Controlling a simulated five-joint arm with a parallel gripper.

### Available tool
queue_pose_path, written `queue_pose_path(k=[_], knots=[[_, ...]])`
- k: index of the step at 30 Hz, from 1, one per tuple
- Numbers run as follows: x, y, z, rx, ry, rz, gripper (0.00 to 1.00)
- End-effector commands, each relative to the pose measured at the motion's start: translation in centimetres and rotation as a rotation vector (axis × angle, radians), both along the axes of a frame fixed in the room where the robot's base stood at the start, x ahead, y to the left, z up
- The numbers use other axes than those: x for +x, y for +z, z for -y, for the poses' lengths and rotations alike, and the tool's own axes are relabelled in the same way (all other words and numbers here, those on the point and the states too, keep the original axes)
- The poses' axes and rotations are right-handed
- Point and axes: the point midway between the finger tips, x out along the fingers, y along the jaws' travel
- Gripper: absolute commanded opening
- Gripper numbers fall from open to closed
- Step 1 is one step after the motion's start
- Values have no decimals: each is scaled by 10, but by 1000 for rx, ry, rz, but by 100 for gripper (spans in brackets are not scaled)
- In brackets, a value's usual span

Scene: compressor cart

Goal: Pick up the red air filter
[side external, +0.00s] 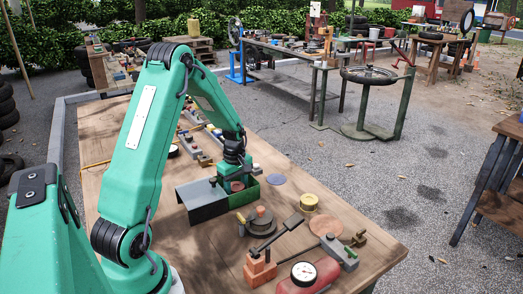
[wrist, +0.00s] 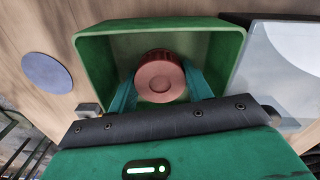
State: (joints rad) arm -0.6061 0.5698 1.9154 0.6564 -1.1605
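The red air filter (wrist: 160,77), a round brownish-red part with a raised cap, is inside a green open bin (wrist: 90,50) in the wrist view. In the side external view the filter (side external: 237,186) shows small, low in the bin (side external: 249,193) under my wrist. My gripper (wrist: 160,88) reaches into the bin with one teal finger on each side of the filter. The fingers lie close to its sides. I cannot tell whether they touch it or leave a small gap. The filter's underside is hidden.
A grey bin (side external: 205,205) adjoins the green one. A purple-blue disc (side external: 275,179) lies flat beside the green bin. A yellow roll (side external: 309,202), a copper disc (side external: 326,225) and a red tank with a gauge (side external: 312,276) stand nearer the table's front.

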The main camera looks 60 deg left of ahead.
Motion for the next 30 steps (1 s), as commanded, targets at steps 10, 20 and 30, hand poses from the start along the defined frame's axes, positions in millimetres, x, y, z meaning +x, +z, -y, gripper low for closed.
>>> queue_pose_path(k=[10, 20, 30], knots=[[0, 0, 0, 0, 0, 0, 24], [1, 14, 0, 2, 0, 3, 24], [2, 54, 22, 1, -5, 2, 24]])
